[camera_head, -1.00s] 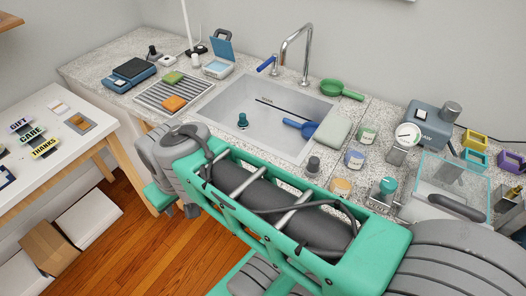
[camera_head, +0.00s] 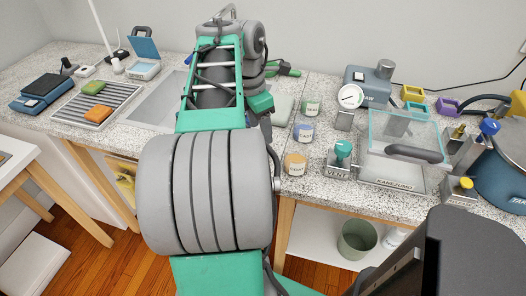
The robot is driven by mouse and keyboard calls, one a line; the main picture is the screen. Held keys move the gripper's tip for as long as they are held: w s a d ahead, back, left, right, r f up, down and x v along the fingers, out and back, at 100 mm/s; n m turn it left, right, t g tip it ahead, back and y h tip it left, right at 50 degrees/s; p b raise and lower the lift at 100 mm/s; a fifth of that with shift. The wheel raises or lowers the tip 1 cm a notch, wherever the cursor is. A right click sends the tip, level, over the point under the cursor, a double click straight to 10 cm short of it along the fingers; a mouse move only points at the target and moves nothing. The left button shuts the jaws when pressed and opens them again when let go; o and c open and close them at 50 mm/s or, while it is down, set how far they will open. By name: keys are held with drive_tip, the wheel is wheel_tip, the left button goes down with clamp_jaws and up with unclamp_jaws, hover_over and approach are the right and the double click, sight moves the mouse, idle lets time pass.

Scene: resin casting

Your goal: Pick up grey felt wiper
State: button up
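No piece is clearly recognisable as a grey felt wiper.
To the right stand several jars, a clear box (camera_head: 405,140) and a blue pot (camera_head: 503,165). A green bin (camera_head: 357,240) sits below.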

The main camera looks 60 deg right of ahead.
drive_tip(key=f, duration=0.2)
drive_tip(key=f+b, duration=0.1)
drive_tip(key=f, duration=0.1)
drive_tip(key=f+b, duration=0.1)
drive_tip(key=f, duration=0.1)
drive_tip(key=shift+s+d, duration=0.3)
drive_tip(key=shift+d, duration=0.05)
clamp_jaws()
